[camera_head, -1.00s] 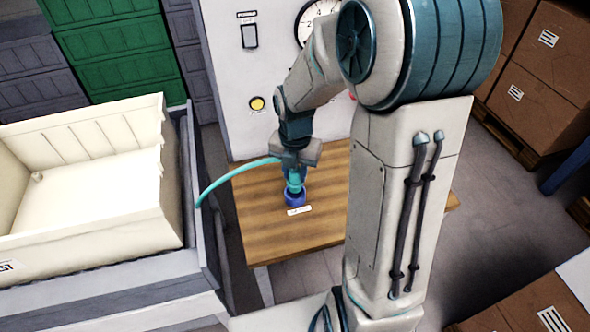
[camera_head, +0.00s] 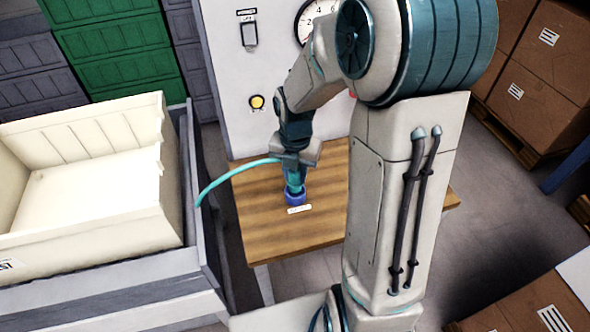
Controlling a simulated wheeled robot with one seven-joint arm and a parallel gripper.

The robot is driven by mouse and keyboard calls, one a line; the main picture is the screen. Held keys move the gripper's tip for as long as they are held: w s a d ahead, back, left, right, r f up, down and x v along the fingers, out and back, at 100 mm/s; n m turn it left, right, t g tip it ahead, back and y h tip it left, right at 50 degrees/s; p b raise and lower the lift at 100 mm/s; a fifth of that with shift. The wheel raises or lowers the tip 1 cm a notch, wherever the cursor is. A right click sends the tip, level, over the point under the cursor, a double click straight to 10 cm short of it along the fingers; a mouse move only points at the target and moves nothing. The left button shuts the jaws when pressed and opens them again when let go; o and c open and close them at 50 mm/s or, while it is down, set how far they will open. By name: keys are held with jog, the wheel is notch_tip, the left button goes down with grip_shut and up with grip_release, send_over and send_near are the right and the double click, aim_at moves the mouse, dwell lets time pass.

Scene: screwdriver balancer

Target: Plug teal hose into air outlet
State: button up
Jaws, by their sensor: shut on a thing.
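The teal hose (camera_head: 225,178) runs in an arc from the left, past the grey bin's edge, to my gripper (camera_head: 293,172) above the wooden table. My gripper points down and is shut on the hose's end. The blue air outlet (camera_head: 295,197) stands on the table directly below, with a small white label in front of it. The hose end is at the outlet's top, and the two overlap in this view. I cannot tell how deep the end sits in the outlet. My fingertips are small and partly hidden here.
The wooden table (camera_head: 270,230) is otherwise clear around the outlet. A cream crate (camera_head: 150,190) in a grey bin stands at the left. A white panel (camera_head: 225,90) with a switch, a yellow button and a gauge stands behind. Cardboard boxes (camera_head: 545,75) are at the right.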

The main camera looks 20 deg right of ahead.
aim_at(295, 180)
jog(key=shift+f+b, duration=1)
jog(key=shift+f, duration=0.65)
jog(key=o, duration=1.1)
notch_tip(295, 180, up, 14)
jog(key=shift+f+p, duration=0.1)
jog(key=shift+p, duration=0.45)
